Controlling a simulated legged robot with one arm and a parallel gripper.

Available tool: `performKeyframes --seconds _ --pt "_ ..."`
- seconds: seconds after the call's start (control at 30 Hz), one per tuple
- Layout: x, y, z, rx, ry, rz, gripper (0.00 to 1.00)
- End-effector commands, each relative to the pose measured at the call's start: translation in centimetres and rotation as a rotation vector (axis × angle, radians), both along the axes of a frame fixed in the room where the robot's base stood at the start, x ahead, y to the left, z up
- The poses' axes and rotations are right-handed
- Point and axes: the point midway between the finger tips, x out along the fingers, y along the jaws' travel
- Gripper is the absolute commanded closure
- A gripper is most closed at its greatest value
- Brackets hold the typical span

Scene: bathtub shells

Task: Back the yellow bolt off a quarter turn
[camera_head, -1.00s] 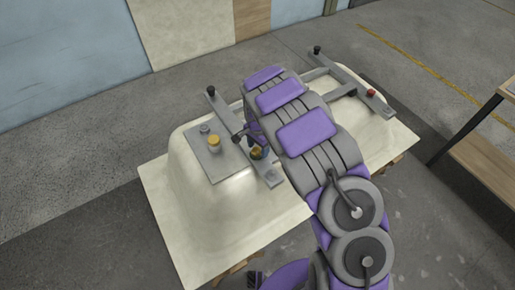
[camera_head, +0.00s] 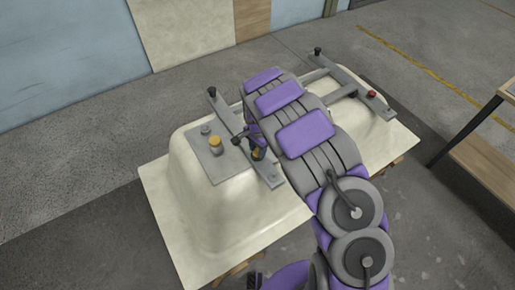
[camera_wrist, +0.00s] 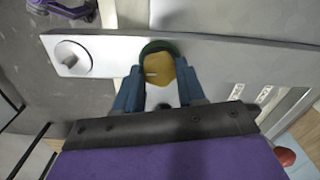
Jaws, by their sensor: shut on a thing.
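The yellow bolt (camera_wrist: 158,68) sits in a dark green collar at the edge of a flat grey bar (camera_wrist: 110,52) in the wrist view. My gripper (camera_wrist: 160,80) has its two blue fingers on either side of the bolt, shut on it. In the head view my gripper (camera_head: 257,146) is down at the near end of the grey bar (camera_head: 272,178), and only a trace of yellow shows there. The fingers hide most of the bolt in that view, and I cannot tell how far it is turned.
A second yellow-topped piece (camera_head: 215,143) stands on a grey plate (camera_head: 222,167) on the cream tub shell (camera_head: 190,200). A black knob (camera_head: 212,91) tops the bar's far end. A red knob (camera_head: 371,93) is on the right bar.

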Motion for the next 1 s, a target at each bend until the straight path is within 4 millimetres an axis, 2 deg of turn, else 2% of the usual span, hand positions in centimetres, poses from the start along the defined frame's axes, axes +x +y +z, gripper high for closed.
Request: performKeyframes --seconds 0.23,0.43,1.0 --pt "-0.04 0.17 0.01 0.001 0.001 0.033 0.91" --pt "-0.07 0.19 0.13 0.002 0.004 0.131 0.91" --pt "-0.07 0.23 0.23 0.004 0.003 0.65 0.91"
